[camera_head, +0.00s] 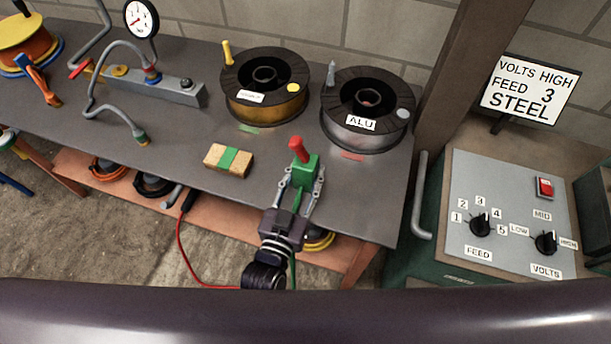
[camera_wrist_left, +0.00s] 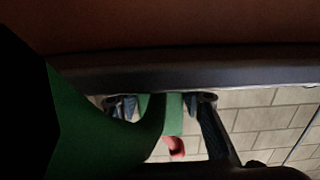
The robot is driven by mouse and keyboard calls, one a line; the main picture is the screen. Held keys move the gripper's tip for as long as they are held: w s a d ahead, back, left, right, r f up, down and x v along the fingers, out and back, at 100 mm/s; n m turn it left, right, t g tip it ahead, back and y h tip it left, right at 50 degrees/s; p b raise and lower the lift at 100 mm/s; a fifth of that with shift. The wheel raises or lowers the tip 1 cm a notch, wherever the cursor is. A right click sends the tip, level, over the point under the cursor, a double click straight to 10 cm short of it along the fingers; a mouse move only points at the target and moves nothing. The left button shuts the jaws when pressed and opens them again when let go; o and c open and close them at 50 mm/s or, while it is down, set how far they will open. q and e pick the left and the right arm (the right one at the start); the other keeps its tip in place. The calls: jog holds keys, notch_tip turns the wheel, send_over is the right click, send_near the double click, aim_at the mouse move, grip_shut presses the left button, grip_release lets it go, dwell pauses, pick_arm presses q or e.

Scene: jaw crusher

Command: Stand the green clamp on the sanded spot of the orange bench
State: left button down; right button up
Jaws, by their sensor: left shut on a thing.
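My left gripper (camera_head: 303,178) is shut on the green clamp (camera_head: 306,168), which has a red handle (camera_head: 298,148) at its far end. In the head view the clamp overlaps the grey top near the front edge of the bench (camera_head: 372,212), whose shelf and legs are orange-brown. Whether it touches the top I cannot tell. In the left wrist view the green clamp (camera_wrist_left: 174,112) shows between the two fingers (camera_wrist_left: 165,108), with a wide green cable in front. I cannot make out a sanded spot. My right gripper is not in view.
A tan block with a green band (camera_head: 228,160) lies left of the clamp. Two wire spools, one gold (camera_head: 264,90) and one marked ALU (camera_head: 366,108), stand behind. A control box (camera_head: 510,205) stands to the right. Bare grey top lies right of the clamp.

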pick_arm(q)
jog(key=shift+r, duration=0.2)
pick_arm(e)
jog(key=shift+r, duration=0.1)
pick_arm(q)
jog(key=shift+f, duration=0.15)
jog(key=c, duration=1.7)
grip_release()
jog(key=shift+f, duration=0.15)
jog(key=o, duration=0.4)
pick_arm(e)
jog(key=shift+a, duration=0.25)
pick_arm(q)
jog(key=shift+s, duration=0.2)
jog(key=b+v, duration=0.1)
jog(key=v, duration=1)
jog(key=shift+s+a+r, duration=0.2)
jog(key=shift+s+r, duration=0.05)
jog(key=shift+s, duration=0.1)
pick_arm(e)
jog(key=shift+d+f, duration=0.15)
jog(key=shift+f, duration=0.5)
